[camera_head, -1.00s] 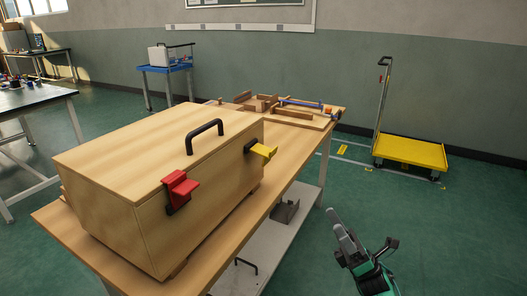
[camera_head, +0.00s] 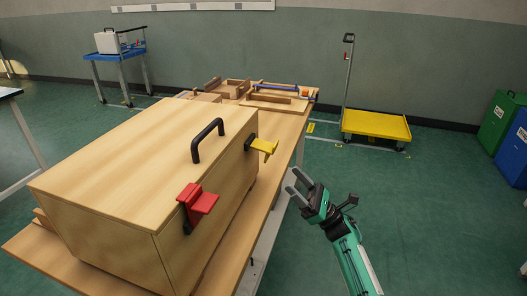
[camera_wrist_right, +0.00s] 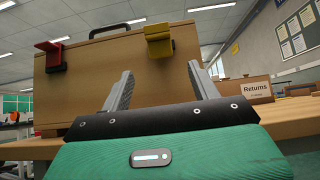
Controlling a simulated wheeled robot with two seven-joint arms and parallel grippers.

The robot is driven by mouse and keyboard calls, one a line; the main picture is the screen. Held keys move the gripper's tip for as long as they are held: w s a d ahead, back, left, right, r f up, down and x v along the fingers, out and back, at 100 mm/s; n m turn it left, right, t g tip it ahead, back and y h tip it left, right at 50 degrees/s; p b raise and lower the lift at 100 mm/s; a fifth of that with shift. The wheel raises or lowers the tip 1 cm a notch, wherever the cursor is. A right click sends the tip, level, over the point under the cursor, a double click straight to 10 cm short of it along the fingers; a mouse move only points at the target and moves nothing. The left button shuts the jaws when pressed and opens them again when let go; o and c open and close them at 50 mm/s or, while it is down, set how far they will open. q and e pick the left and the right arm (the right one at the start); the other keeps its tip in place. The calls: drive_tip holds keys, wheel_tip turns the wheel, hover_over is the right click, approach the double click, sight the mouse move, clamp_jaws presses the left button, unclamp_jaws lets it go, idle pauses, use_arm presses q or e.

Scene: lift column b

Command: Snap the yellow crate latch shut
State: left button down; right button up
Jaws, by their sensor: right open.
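The wooden crate (camera_head: 130,165) stands on the workbench with its lid down and a black handle on top. The yellow latch (camera_head: 264,147) sticks outward from the crate's front side, near the far end; it also shows in the right wrist view (camera_wrist_right: 159,42). A red latch (camera_head: 200,200) sticks out from the same side, nearer to me; it also shows in the right wrist view (camera_wrist_right: 50,48). My right gripper (camera_head: 296,184) is open and empty, to the right of the crate, apart from the yellow latch. In the right wrist view its fingers (camera_wrist_right: 161,85) point toward the crate. My left gripper is not in view.
The workbench (camera_head: 268,190) carries wooden parts and clamps (camera_head: 270,95) at its far end. A box marked Returns (camera_wrist_right: 246,90) shows in the right wrist view. A yellow platform cart (camera_head: 376,125) stands behind. Green floor right of the bench is open.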

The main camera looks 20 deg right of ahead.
sight(269, 155)
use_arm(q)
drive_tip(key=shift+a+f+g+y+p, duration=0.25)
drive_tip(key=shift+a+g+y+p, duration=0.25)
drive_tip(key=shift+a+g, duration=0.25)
use_arm(e)
drive_tip(key=x, duration=1.1)
drive_tip(key=shift+w+a+r, duration=0.15)
drive_tip(key=shift+a+r, duration=0.05)
drive_tip(key=shift+c, duration=0.4)
drive_tip(key=c, duration=0.9)
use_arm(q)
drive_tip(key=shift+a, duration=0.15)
